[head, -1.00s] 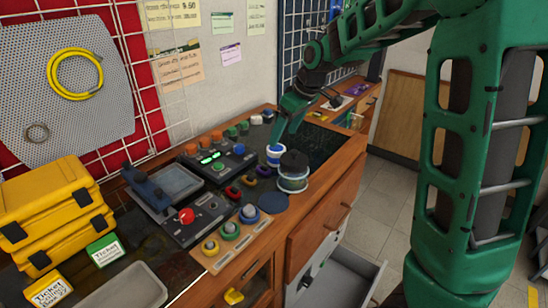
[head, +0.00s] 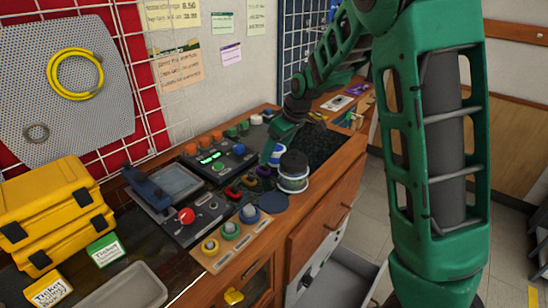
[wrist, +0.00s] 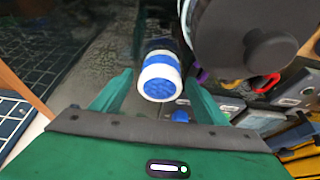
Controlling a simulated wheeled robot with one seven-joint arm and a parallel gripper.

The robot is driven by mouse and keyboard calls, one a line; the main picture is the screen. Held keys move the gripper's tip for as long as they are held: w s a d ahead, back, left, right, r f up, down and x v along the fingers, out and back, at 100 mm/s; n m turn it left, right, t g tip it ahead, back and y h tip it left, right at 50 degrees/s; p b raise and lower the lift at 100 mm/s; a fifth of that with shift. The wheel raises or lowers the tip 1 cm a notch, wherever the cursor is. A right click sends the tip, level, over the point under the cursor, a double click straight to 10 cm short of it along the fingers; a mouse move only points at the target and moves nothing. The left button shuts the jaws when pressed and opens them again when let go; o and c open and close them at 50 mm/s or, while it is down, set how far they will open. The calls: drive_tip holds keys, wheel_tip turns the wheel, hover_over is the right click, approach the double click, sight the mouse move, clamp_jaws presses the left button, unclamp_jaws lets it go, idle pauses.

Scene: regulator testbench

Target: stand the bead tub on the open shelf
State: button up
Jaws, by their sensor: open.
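A small white tub with a blue band and blue top (head: 277,155), which I take as the bead tub, stands on the wooden bench beside a larger jar with a black lid (head: 293,172). My gripper (head: 271,150) is lowered next to the tub. In the wrist view the tub (wrist: 160,75) lies between the two open green fingers of my gripper (wrist: 158,90), with no clear contact visible. The black-lidded jar (wrist: 245,35) is close to the right finger. I cannot clearly pick out the open shelf in these views.
A control panel with knobs (head: 215,160) and a red button (head: 186,215) lie left of the tub. A grey drawer (head: 345,275) stands open below. Yellow cases (head: 55,215) are at the left.

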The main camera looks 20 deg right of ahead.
drive_tip(key=c, duration=1.2)
drive_tip(key=shift+c, duration=0.5)
drive_tip(key=shift+r, duration=0.15)
